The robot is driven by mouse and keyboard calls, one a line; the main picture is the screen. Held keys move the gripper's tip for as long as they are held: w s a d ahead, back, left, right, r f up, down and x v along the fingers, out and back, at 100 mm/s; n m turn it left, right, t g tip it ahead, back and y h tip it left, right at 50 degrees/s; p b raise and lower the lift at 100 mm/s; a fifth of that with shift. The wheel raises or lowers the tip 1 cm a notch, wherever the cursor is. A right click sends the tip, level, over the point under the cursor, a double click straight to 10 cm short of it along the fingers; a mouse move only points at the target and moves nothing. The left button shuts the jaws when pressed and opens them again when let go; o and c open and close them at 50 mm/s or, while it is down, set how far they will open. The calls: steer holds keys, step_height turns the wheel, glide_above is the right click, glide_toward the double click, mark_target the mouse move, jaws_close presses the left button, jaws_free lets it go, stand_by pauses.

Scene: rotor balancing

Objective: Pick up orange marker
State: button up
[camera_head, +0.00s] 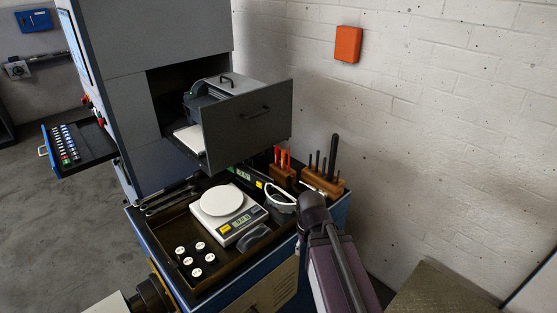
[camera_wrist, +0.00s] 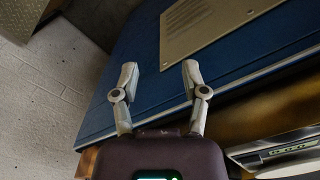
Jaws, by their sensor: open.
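My gripper (camera_wrist: 160,74) is open and empty in the wrist view, its two fingers spread in front of the blue side of a cabinet. In the head view my arm reaches in at the lower right, and I cannot make out the fingers there. Several slim red-orange handled items (camera_head: 282,157) stand in a wooden block at the back right of the workbench. I cannot tell whether one of them is the orange marker. No marker shows in the wrist view.
A scale (camera_head: 228,212) sits in the dark bench tray (camera_head: 163,238), with several white-topped pieces (camera_head: 196,272) at front left. A second wooden block (camera_head: 322,184) holds dark tools. An open grey drawer (camera_head: 248,120) overhangs the bench. An orange box (camera_head: 348,44) hangs on the wall.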

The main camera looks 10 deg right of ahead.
steer(key=shift+w+a, duration=0.1)
steer(key=shift+a, duration=0.15)
